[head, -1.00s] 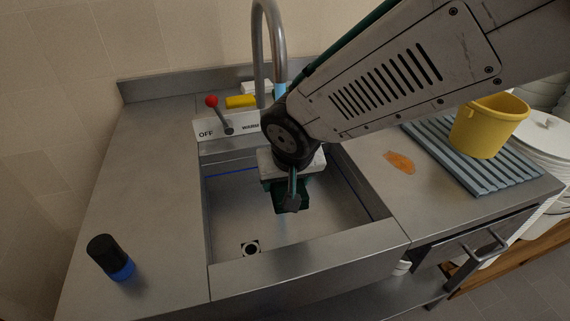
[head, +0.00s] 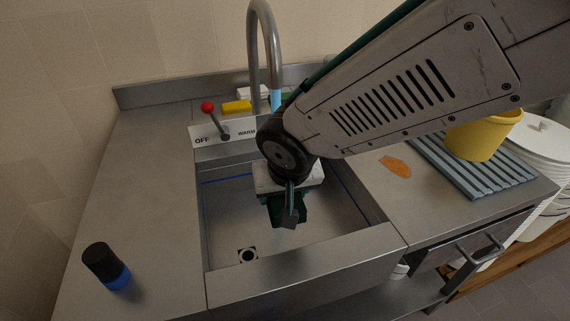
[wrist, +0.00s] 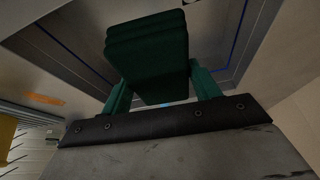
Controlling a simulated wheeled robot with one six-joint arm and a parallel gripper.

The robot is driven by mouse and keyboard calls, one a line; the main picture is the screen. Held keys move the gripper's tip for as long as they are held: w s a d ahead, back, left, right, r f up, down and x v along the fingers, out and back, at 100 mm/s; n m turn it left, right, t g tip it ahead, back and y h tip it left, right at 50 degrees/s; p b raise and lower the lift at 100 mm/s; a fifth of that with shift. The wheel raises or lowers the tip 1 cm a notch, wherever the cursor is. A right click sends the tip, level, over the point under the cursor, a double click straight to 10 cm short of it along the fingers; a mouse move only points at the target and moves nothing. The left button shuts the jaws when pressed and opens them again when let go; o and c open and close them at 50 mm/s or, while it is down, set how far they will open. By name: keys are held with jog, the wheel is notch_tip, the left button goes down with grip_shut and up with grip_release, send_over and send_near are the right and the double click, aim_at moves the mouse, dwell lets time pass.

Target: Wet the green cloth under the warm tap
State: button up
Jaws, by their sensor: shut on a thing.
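My gripper (head: 287,207) is shut on the folded dark green cloth (wrist: 148,45), which sits between its two green fingers in the wrist view. In the head view the cloth (head: 304,212) is partly hidden by the gripper, over the sink basin (head: 225,215). The curved metal tap (head: 254,60) stands behind the basin. A light blue piece or stream (head: 275,98) shows at its spout; I cannot tell which. The red-knobbed lever (head: 208,107) leans left on a plate marked OFF and WARM (head: 243,132). The arm hides the plate's right part.
A yellow block (head: 237,106) lies behind the plate. A black and blue bottle (head: 106,266) stands on the left counter. At right are an orange leaf-shaped piece (head: 396,167), a ribbed rack (head: 455,168) and a yellow bucket (head: 480,140). The basin's left part, with the drain (head: 248,255), is clear.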

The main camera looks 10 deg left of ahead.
aim_at(284, 198)
dwell(0.6)
jog(key=shift+s+d+r, duration=0.25)
jog(key=shift+s+r, duration=0.4)
jog(key=shift+s, duration=0.15)
jog(key=shift+s+d+r, duration=0.25)
jog(key=shift+s+r, duration=0.45)
jog(key=shift+s, duration=0.1)
jog(key=shift+s+d+r, duration=0.25)
jog(key=shift+s+r, duration=0.4)
jog(key=shift+s, duration=0.15)
